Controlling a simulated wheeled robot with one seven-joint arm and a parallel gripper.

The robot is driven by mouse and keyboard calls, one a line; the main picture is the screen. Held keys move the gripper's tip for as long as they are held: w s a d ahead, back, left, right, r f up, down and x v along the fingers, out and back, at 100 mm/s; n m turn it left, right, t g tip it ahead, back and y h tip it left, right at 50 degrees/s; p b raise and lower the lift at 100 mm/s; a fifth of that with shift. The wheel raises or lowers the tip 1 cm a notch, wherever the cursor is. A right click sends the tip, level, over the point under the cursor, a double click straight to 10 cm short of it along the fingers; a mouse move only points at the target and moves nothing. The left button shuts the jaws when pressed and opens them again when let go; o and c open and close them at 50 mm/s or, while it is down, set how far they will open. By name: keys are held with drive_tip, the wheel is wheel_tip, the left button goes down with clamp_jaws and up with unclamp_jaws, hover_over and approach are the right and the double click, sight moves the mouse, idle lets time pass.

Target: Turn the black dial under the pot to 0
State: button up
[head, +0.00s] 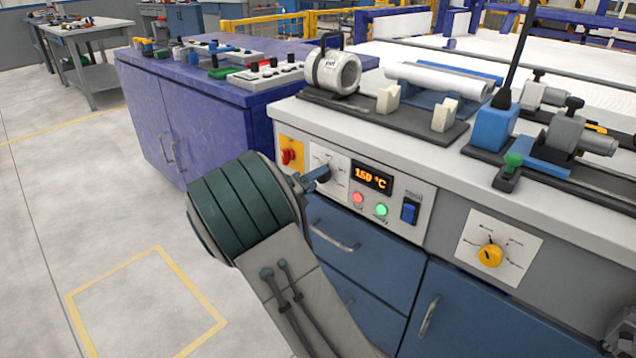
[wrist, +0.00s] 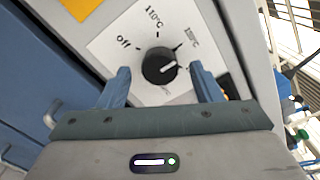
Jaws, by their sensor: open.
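The black dial (wrist: 160,66) sits on a white plate with printed labels. "Off" and "110°C" are readable; a label at upper right is blurred and another below the dial is too faint to read. The white pointer line on the dial points to the right, slightly upward in the wrist view. My gripper (wrist: 160,69) is open, with one blue finger on each side of the dial and visible gaps to it. In the head view the dial (head: 322,172) is partly covered by my gripper. The grey pot-like cylinder (head: 335,72) with a black handle stands on the counter above.
A lit display (head: 371,179) reads 150 °C, right of the dial. Red (head: 358,197) and green (head: 382,210) buttons and a blue switch (head: 409,211) are close by. A red knob on a yellow plate (head: 290,154) is to the left. A yellow dial (head: 490,255) is farther right.

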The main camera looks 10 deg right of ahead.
drive_tip(key=shift+x, duration=0.9)
drive_tip(key=shift+a, duration=0.1)
drive_tip(key=c, duration=1)
drive_tip(key=shift+n, duration=0.4)
drive_tip(key=shift+n+p, duration=8.4)
drive_tip(key=shift+n, duration=3.1)
